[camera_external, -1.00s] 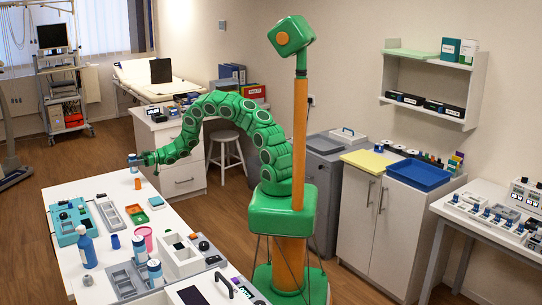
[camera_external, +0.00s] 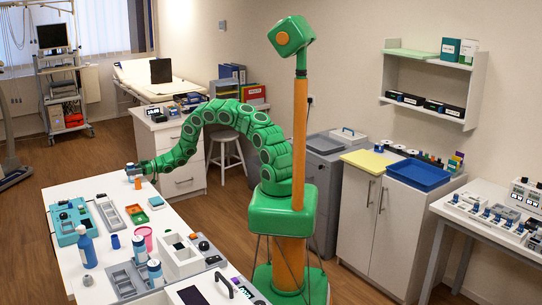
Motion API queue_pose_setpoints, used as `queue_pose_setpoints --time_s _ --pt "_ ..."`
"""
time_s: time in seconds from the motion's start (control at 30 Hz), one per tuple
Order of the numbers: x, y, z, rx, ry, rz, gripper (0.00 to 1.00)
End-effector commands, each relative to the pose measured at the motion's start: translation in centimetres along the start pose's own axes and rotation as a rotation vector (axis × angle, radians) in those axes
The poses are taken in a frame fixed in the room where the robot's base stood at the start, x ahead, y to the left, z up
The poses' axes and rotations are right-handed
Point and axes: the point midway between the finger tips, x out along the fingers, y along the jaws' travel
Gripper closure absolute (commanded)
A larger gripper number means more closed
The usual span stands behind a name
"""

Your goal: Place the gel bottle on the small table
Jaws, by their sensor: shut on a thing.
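My gripper (camera_external: 142,170) is at the far end of the white table (camera_external: 80,190), at the tip of my green arm. It is shut on a small bottle (camera_external: 130,168) with blue and white parts. The bottle is low over the far edge of the tabletop, just above or behind a small orange item (camera_external: 138,183). I cannot tell whether its base touches the table. The fingers are too small to make out. A blue bottle with a pump-like top (camera_external: 86,249) stands at the left front of the same table. Which bottle holds gel is not readable.
The white table also bears a teal tray (camera_external: 70,222), a pink cup (camera_external: 144,238), a dark blue cup (camera_external: 115,241), a grey organizer (camera_external: 183,260) and white-blue bottles (camera_external: 140,247). A white desk (camera_external: 180,135) and a stool (camera_external: 226,137) stand behind. Bare tabletop lies near the left far corner.

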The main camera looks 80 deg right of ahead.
Motion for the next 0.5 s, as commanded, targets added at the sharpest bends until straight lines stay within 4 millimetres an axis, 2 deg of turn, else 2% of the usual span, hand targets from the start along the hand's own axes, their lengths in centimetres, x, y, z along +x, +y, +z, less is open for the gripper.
queue_pose_setpoints --time_s 0.37,0.4,0.5 --pt "0.01 -0.03 0.37 0.000 0.000 -0.001 0.89" --pt "0.01 -0.03 0.44 0.000 0.000 -0.001 0.48" --pt "0.01 -0.03 0.40 0.000 0.000 -0.001 0.33"
